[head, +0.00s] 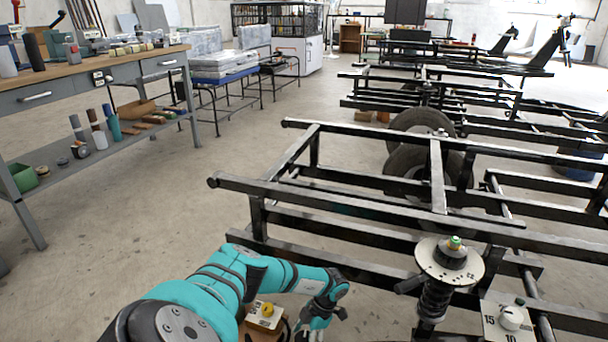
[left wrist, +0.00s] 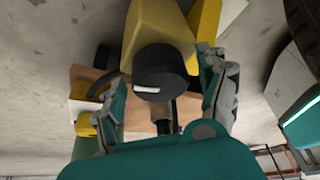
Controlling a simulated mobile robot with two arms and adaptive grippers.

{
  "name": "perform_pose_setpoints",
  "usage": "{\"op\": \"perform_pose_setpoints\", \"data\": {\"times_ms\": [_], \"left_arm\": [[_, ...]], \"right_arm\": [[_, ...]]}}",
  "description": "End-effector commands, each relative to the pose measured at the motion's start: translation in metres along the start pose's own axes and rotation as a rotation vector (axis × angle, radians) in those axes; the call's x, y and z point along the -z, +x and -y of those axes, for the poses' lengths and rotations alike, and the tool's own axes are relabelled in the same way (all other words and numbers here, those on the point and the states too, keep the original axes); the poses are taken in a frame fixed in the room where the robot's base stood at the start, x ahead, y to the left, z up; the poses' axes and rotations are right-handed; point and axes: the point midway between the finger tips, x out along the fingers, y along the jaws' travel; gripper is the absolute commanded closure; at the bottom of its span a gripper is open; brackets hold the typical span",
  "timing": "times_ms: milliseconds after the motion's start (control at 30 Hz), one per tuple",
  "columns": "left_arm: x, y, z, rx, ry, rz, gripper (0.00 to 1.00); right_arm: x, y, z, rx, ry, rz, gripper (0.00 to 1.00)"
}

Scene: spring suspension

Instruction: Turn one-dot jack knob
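In the left wrist view, a black round knob (left wrist: 160,72) with a white mark sits on the end of a yellow jack body (left wrist: 160,28). My left gripper (left wrist: 162,82) is open, with one finger on each side of the knob and gaps visible. No dots show on this jack, so I cannot tell which jack it is. In the head view, my left gripper (head: 322,308) is low beside the frame. My right gripper is not in view.
A black metal frame (head: 370,234) spans the right side. A spring unit with a round disc (head: 450,262) and a dial plate (head: 508,320) stand at lower right. A workbench (head: 100,75) is at left. The floor between is clear.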

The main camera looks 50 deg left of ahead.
Motion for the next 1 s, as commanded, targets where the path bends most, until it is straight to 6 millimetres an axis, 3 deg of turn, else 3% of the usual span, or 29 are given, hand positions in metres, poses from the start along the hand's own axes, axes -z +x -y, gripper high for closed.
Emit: {"op": "perform_pose_setpoints", "data": {"times_ms": [233, 367, 800, 1000], "left_arm": [[0.000, -0.001, 0.000, 0.001, -0.001, -0.001, 0.24], [0.000, -0.011, 0.000, 0.001, 0.000, 0.000, 0.24], [-0.001, -0.098, 0.000, 0.001, -0.001, 0.003, 0.24], [0.000, -0.117, 0.000, 0.001, 0.000, 0.000, 0.24]], "right_arm": [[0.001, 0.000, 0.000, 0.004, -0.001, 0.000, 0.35], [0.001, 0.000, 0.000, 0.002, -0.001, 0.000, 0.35], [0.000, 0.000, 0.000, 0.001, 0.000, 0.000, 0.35], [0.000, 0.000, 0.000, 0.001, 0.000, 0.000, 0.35]]}}
